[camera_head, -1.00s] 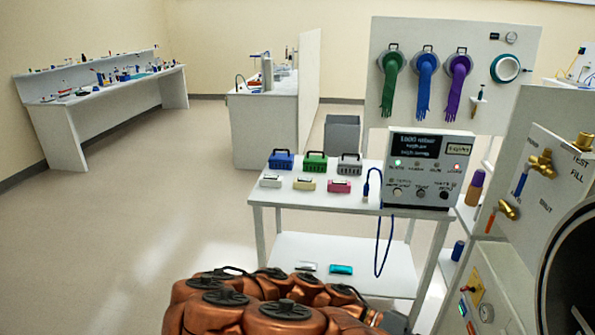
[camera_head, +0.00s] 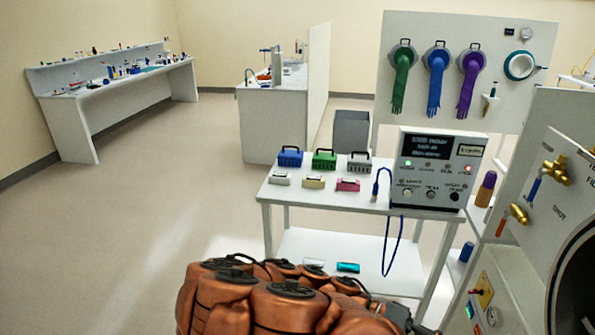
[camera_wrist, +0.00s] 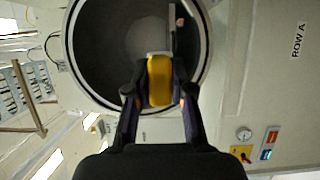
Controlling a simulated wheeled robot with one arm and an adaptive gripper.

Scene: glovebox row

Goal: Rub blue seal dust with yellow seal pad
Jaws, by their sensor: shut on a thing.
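In the wrist view my gripper (camera_wrist: 160,92) is shut on the yellow seal pad (camera_wrist: 159,72), a yellow block with a pale far edge. The pad is held in front of a large round chamber opening (camera_wrist: 88,85) with a dark rim. Whether the pad touches anything there cannot be told. The same round opening shows partly at the right edge of the head view (camera_head: 562,262). I cannot make out blue seal dust in any view. My gripper is outside the head view.
A white cart (camera_head: 268,190) bears a blue box (camera_head: 290,157), a green box (camera_head: 324,159), a grey box (camera_head: 359,162), small blocks and a meter (camera_head: 436,170). Brass valves (camera_head: 555,170) stick out from the right panel. The floor (camera_head: 150,240) at left is clear.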

